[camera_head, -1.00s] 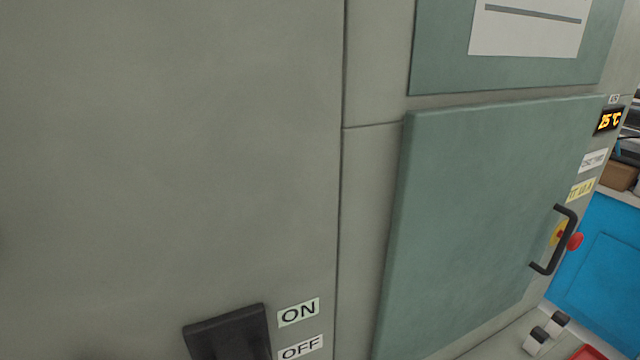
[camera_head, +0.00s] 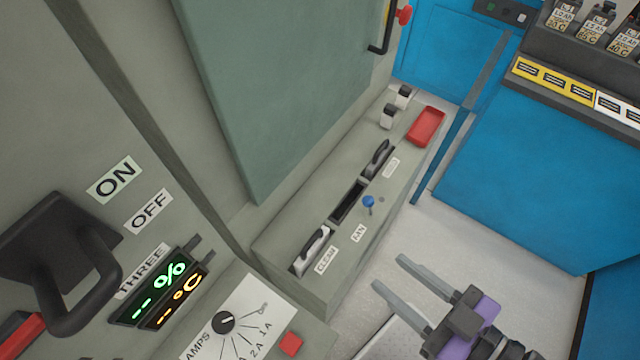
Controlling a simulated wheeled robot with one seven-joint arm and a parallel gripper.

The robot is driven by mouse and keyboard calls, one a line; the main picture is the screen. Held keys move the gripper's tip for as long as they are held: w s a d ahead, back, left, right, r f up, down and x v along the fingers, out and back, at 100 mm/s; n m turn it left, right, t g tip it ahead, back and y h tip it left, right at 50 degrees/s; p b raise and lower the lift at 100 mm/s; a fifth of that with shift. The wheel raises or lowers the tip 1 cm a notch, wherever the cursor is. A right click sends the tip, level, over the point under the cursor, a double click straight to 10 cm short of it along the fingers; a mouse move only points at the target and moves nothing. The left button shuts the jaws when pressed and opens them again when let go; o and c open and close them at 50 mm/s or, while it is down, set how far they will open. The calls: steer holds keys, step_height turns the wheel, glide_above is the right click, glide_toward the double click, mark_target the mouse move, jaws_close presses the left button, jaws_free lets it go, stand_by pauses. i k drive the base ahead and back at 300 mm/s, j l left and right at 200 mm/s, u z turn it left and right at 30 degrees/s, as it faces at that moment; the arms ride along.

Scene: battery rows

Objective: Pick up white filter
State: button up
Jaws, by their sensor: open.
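The white filter (camera_head: 311,248), a white piece with a dark handle part, sits in the slot by the CLEAN label on the grey console ledge (camera_head: 275,245). A darker filter (camera_head: 377,158) sits in the slot at the ledge's far end. The middle slot (camera_head: 347,203) between them looks empty. My gripper (camera_head: 389,273) is at the lower right, open with nothing between its two grey fingers. In the picture it lies right of the white filter and apart from it.
A blue-topped switch (camera_head: 369,201) stands by the FAN label. A red tray (camera_head: 426,125) and two small white-and-dark pieces (camera_head: 389,117) are at the ledge's far end. A black handle (camera_head: 75,285) juts out at left. Blue cabinets (camera_head: 540,170) stand right; pale floor (camera_head: 445,215) is open between.

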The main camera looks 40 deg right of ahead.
mark_target(309, 252)
steer(key=k+j+z, duration=0.1)
steer(key=z, duration=0.8)
steer(key=k, duration=0.2)
steer(key=k+l+u, duration=0.1)
steer(key=u, duration=0.7)
